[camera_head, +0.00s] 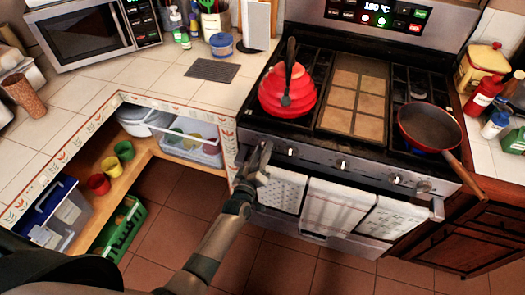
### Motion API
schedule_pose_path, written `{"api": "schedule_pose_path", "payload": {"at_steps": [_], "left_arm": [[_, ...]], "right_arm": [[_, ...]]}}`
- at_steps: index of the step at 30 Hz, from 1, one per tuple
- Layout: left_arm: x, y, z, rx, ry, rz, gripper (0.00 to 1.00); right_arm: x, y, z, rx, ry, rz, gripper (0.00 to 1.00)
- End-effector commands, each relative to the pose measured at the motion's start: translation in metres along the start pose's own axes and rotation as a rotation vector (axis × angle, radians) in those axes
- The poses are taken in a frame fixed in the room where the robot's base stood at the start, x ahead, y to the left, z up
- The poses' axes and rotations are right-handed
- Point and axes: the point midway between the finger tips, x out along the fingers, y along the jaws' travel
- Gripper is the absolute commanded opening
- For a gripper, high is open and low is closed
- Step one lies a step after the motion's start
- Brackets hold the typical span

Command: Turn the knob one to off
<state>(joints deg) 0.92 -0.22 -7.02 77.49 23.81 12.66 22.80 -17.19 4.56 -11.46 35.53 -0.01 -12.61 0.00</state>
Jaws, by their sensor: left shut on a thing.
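The stove's front panel (318,157) carries a row of knobs. A knob (292,152) shows just right of my left gripper, and more knobs (341,165) follow to the right. My left gripper (262,151) is at the left end of the panel, shut on what appears to be the leftmost knob, which its fingers hide. The knob's angle cannot be seen. My right gripper is not in view.
A red kettle (287,92) stands on the left burners, and a frying pan (431,126) on the right ones, its handle past the front edge. Towels (335,207) hang on the oven handle below the knobs. Open shelves (145,158) with containers lie left.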

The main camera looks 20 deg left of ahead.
Motion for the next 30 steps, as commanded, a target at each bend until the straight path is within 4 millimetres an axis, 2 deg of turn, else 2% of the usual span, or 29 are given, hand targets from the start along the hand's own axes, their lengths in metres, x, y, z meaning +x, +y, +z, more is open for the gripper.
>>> {"api": "schedule_pose_path", "payload": {"at_steps": [16, 17, 18, 19, 30], "left_arm": [[-0.0009, -0.0012, 0.0021, 0.038, -0.004, -0.002, 0.13], [-0.0009, -0.0012, 0.0021, 0.038, -0.004, -0.002, 0.40], [-0.0009, -0.0011, 0.0020, 0.038, -0.004, -0.002, 0.50], [-0.0008, -0.0011, 0.0018, 0.038, -0.003, -0.002, 0.54], [-0.0018, -0.0008, 0.0009, 0.036, -0.001, -0.001, 0.54]], "right_arm": [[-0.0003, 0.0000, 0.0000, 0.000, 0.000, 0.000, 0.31], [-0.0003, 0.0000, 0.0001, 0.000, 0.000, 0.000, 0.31], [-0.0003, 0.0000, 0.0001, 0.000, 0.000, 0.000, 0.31], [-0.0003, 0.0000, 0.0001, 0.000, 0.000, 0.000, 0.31], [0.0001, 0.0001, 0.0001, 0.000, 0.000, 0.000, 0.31]]}}
